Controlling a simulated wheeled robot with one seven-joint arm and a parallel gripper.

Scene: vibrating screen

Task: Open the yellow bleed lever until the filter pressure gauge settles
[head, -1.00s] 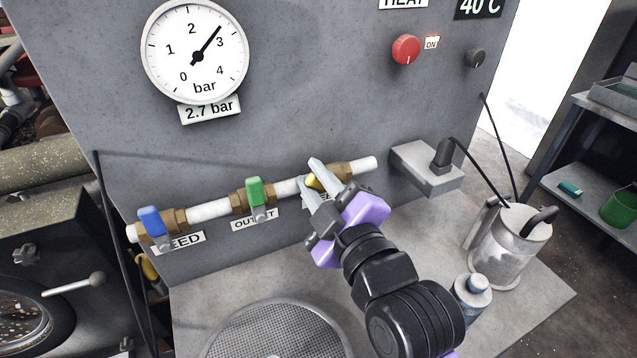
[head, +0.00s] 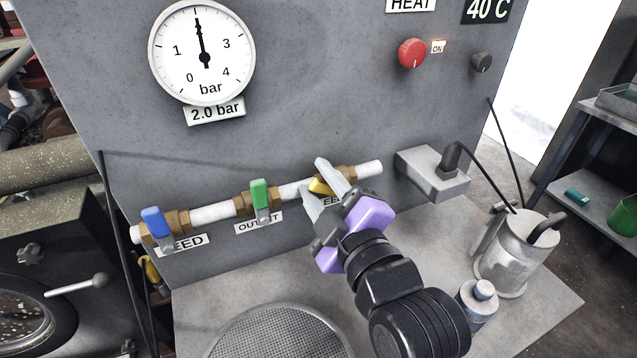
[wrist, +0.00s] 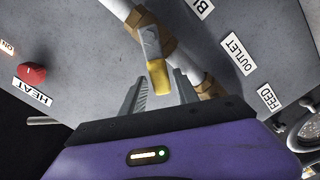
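The yellow bleed lever (head: 320,186) sits on a brass valve at the right end of the pipe, partly hidden by my gripper. In the wrist view the lever (wrist: 158,77) points toward my gripper, with its end between the two fingers. My gripper (head: 314,180) is open around it; the wrist view (wrist: 160,88) shows a small gap on each side, though I cannot rule out contact. The round pressure gauge (head: 203,55) has its needle pointing straight up at 2. The plate below it (head: 215,110) reads 2.0 bar.
A green OUTLET lever (head: 259,194) and a blue FEED lever (head: 154,222) stand left on the same pipe. A grey socket box (head: 433,172) is to the right. A metal jug (head: 511,255) and a bottle (head: 478,299) stand beside my arm; a round sieve (head: 275,335) lies in front.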

